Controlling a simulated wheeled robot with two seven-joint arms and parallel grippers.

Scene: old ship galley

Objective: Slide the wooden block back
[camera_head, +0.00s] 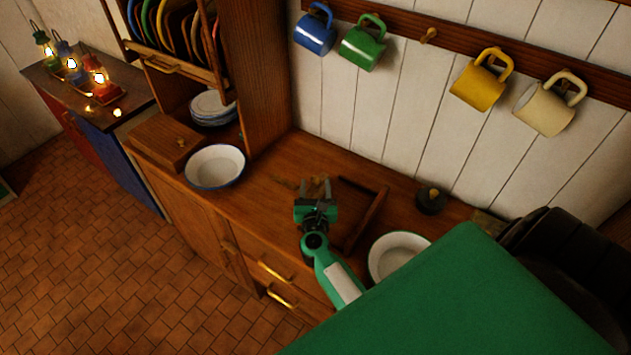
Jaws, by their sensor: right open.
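A wooden block (163,143) with a small knob sits at the left end of the wooden counter (262,190), beside the white bowl and below the plate shelf. My right gripper (316,187) is over the middle of the counter, well to the right of the block, with its two fingers apart and pointing towards the wall. I see nothing held between them. My left gripper is not in view.
A dark wooden frame (376,217) is right of the gripper. A blue-rimmed bowl (215,166) stands near the block, and another white bowl (379,259) lies at the right. A dark, round knobbed object (430,201) is near the wall. Mugs hang above, including a blue one (313,34).

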